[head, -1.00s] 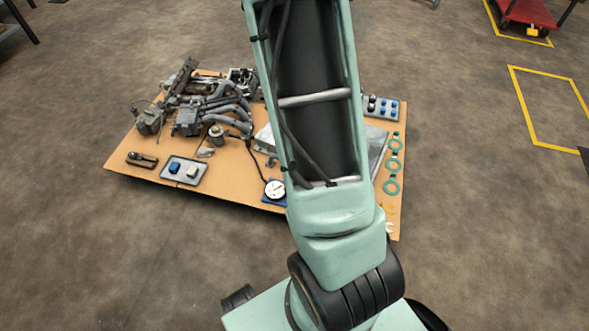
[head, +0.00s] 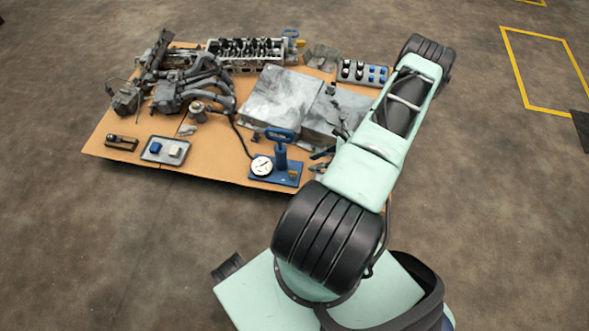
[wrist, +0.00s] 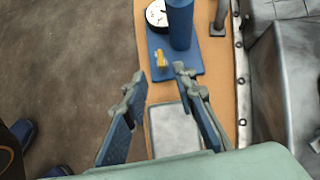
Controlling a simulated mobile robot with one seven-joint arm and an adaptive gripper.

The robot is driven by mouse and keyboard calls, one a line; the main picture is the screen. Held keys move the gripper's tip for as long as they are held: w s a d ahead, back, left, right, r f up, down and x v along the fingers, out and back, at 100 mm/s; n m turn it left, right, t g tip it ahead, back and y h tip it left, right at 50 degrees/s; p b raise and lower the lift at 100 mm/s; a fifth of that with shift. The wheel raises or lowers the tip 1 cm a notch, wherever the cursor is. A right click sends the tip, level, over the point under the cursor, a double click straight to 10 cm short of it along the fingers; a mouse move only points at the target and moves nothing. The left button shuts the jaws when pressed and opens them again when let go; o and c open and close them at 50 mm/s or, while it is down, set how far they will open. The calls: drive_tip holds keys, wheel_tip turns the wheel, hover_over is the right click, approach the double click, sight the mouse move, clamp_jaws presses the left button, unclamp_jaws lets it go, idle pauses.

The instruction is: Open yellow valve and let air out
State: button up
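The small yellow valve (wrist: 161,59) sits on the blue base of a hand pump (wrist: 180,25), near the base's edge. In the head view the valve (head: 293,175) is a small yellow spot at the right of the pump's base, below the blue T-handled pump (head: 280,150). A white round gauge (head: 261,166) sits on the same base, left of the pump. My gripper (wrist: 158,75) is open and empty in the wrist view. In the picture its fingertips lie just below the valve, one to each side, with no visible contact. In the head view my arm makes the gripper hard to make out.
The orange-brown board (head: 215,165) carries a grey engine manifold (head: 195,85), large grey metal parts (head: 280,95) and a tray with blue and white boxes (head: 165,150). A grey flat piece (wrist: 175,130) lies below the fingers in the wrist view. Open floor surrounds the board.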

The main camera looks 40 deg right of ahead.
sight(293, 172)
drive_tip(key=shift+m+t, duration=0.3)
drive_tip(key=shift+m, duration=0.1)
drive_tip(key=b+x, duration=0.1)
drive_tip(key=x, duration=0.2)
drive_tip(key=b+x, duration=0.1)
drive_tip(key=x, duration=0.3)
drive_tip(key=b+x, duration=0.1)
drive_tip(key=x, duration=0.3)
drive_tip(key=shift+s+f, duration=0.25)
drive_tip(key=shift+f, duration=0.3)
drive_tip(key=shift+c, duration=0.5)
clamp_jaws()
